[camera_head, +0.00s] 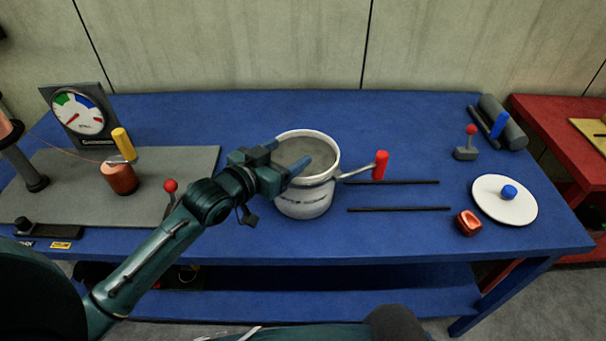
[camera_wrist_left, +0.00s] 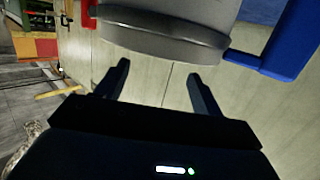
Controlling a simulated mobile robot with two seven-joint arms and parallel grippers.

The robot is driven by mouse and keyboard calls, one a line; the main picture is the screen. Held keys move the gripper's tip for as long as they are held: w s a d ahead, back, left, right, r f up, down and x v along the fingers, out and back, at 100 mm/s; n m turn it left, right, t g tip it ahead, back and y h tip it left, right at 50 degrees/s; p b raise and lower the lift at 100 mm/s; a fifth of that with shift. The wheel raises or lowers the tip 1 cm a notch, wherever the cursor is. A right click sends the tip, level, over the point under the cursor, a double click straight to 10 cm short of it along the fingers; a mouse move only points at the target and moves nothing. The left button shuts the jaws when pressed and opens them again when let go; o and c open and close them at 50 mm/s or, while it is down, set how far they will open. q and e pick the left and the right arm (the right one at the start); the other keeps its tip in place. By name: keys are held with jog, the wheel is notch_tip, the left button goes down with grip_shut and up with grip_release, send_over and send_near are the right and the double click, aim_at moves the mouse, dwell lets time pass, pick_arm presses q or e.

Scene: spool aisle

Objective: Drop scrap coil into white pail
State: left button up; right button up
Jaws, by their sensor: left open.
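The white pail (camera_head: 304,204) stands upright on the blue table, with a side handle ending in a red grip. Its visible interior is grey. A small reddish-orange coil (camera_head: 467,223), which looks like the scrap coil, lies on the table at the right, in front of a white lid. My left gripper (camera_head: 295,158) reaches over the pail's left rim, with its fingers above the mouth. The left wrist view shows its two fingers (camera_wrist_left: 159,88) apart with nothing between them. My right gripper does not show.
A white lid (camera_head: 504,203) with a blue knob and two dark rods (camera_head: 398,210) lie right of the pail. A copper spool (camera_head: 119,179), gauge (camera_head: 82,116) and red-knobbed lever (camera_head: 170,190) stand at left. The table's back middle is clear.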

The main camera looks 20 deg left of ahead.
pick_arm(q)
jog(key=v, duration=0.9)
jog(key=shift+b, duration=0.35)
jog(key=s+f+n+g+y, duration=0.2)
jog(key=s+f+g+y, duration=0.3)
jog(key=s+f+g, duration=0.95)
jog(key=d+f+t+h, duration=0.2)
jog(key=d+f+t, duration=0.4)
jog(key=f+t, duration=0.2)
jog(key=shift+w+d+m+t+h, duration=0.15)
jog(key=shift+w+m+t+h, duration=0.25)
jog(key=shift+t, duration=0.75)
